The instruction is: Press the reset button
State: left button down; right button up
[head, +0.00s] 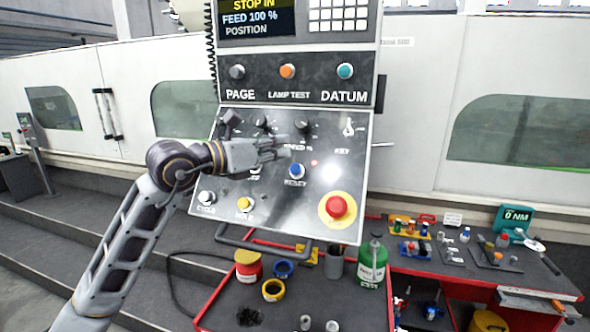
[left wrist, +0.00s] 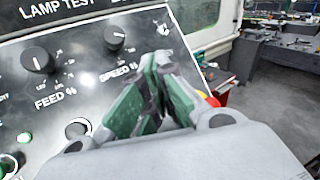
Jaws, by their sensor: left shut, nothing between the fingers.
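The blue reset button (head: 296,171), in a pale ring with the label RESET under it, sits on the sloped grey control panel (head: 265,215) in the head view. My left gripper (head: 283,148) reaches in from the left over the panel, its fingers pointing right. Its fingertips are just above and slightly left of the blue button in the picture; I cannot tell the gap to the panel. In the left wrist view the dark green-padded fingers (left wrist: 158,80) are closed together and empty. They hide part of the panel there, and I cannot make out the blue button.
A red emergency button (head: 337,207) on a yellow disc sits lower right of the reset button. A yellow button (head: 245,204) and a white cycle button (head: 207,197) are lower left. The speed knob (left wrist: 115,39) is close by. A red-edged cart (head: 290,300) stands below.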

pick_arm(q)
jog(key=shift+w+f, duration=0.1)
jog(key=w+d+f+b, duration=0.1)
jog(key=w+d+f, duration=0.1)
jog(key=w+f, duration=0.3)
jog(key=shift+w+b, duration=0.3)
jog(key=shift+w, duration=0.35)
dwell(0.3)
jog(key=shift+w+d+f+b, duration=0.3)
jog(key=shift+w+f+b, duration=0.05)
jog(key=shift+w+f, duration=0.35)
dwell(3.2)
jog(key=shift+s+r, duration=0.1)
jog(key=shift+s+a+r, duration=0.2)
jog(key=shift+s+r, duration=0.3)
jog(key=shift+s, duration=0.1)
dwell(0.5)
jog(key=shift+s+a+r+p, duration=0.2)
jog(key=shift+s+a+r, duration=0.15)
jog(key=shift+s+r, duration=0.55)
jog(key=shift+s+a+r+p, duration=0.15)
jog(key=shift+s+a+r, duration=0.15)
jog(key=shift+s+r, duration=0.5)
jog(key=shift+s+f, duration=0.15)
